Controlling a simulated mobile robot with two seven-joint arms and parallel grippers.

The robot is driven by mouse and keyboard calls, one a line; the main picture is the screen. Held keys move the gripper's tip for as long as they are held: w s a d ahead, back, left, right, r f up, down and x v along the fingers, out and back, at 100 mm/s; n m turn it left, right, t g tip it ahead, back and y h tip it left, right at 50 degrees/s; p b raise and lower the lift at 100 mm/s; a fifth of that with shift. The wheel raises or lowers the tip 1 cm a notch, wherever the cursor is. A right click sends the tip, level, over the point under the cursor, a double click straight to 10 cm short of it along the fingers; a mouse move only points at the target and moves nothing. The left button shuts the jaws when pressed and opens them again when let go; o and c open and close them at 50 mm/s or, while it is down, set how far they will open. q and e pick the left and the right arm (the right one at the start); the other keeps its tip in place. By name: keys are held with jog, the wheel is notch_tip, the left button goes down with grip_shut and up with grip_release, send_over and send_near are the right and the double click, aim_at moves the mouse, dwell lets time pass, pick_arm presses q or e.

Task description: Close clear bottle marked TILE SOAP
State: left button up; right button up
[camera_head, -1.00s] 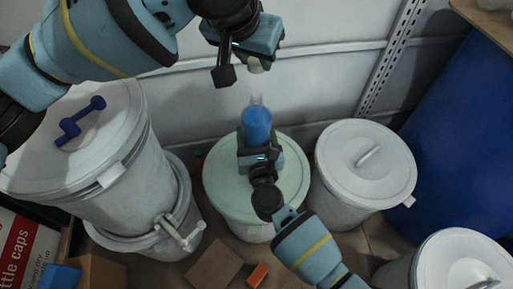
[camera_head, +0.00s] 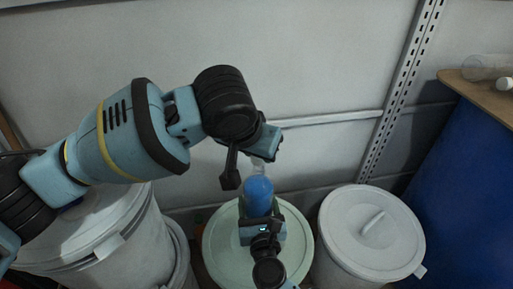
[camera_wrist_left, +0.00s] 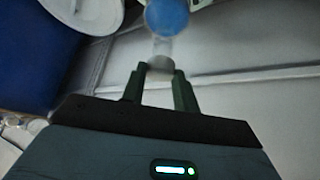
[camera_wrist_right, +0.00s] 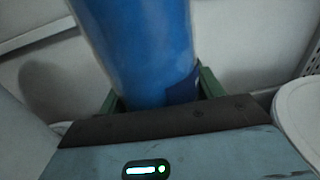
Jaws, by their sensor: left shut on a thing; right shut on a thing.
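A clear bottle with blue contents (camera_head: 258,195) stands upright above the pale green drum lid (camera_head: 219,251); no marking on it is readable. My right gripper (camera_head: 262,222) is shut around its lower body; the blue body also fills the right wrist view (camera_wrist_right: 140,45). My left gripper (camera_head: 258,160) is at the bottle's top. In the left wrist view its fingers (camera_wrist_left: 161,78) are shut on a small whitish cap (camera_wrist_left: 160,65), in line with the clear neck (camera_wrist_left: 162,46). Cap and neck look touching; I cannot tell whether the cap is seated.
A white lidded drum (camera_head: 372,235) stands on the right and a larger white drum (camera_head: 95,245) on the left. A blue barrel (camera_head: 455,160) bears a wooden board (camera_head: 475,88) with a clear container (camera_head: 485,68) on it. A pale wall with a metal upright (camera_head: 400,85) is behind.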

pick_arm(q)
jog(key=shift+f, duration=0.1)
jog(key=shift+f, duration=0.8)
jog(key=shift+f, duration=0.6)
dwell(0.4)
jog(key=o, duration=0.7)
pick_arm(e)
jog(key=c, duration=0.5)
pick_arm(q)
jog(key=shift+o, duration=1.1)
jog(key=shift+r, duration=2.3)
